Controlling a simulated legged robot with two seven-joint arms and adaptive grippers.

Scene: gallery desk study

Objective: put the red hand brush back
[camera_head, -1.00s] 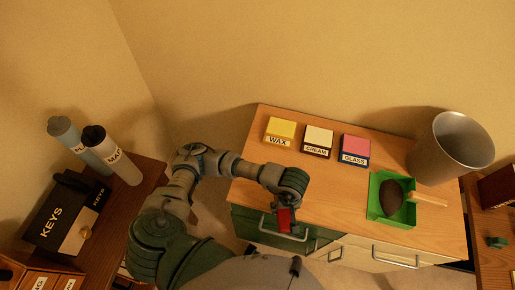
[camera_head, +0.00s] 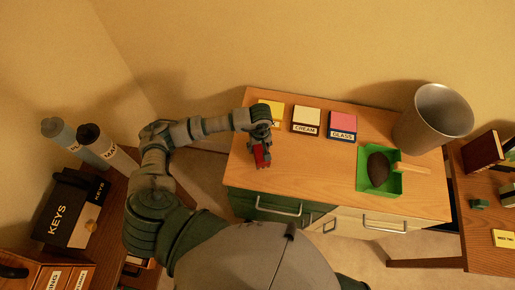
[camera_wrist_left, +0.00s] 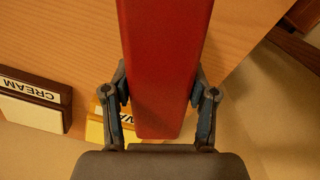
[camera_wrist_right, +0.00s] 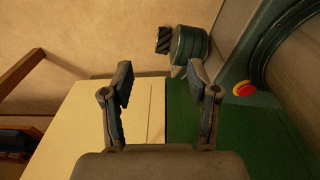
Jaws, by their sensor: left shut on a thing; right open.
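The red hand brush (camera_head: 262,156) shows as a small red piece below my left gripper (camera_head: 260,146), over the left part of the desk top. In the left wrist view its long red body (camera_wrist_left: 165,60) lies between the fingers of my left gripper (camera_wrist_left: 160,105), which is shut on it. No bristles show, and I cannot tell whether it touches the desk. My right gripper (camera_wrist_right: 160,95) is open and empty in the right wrist view, in front of a cream and a green drawer front. It is outside the head view.
On the desk (camera_head: 310,180) stand yellow (camera_head: 274,107), cream (camera_head: 306,121) and pink-topped (camera_head: 342,125) labelled blocks. A green tray (camera_head: 363,183) holds a dark oval thing (camera_head: 378,169) with a light handle. A metal bin (camera_head: 433,120) stands at the back right. The desk's middle front is clear.

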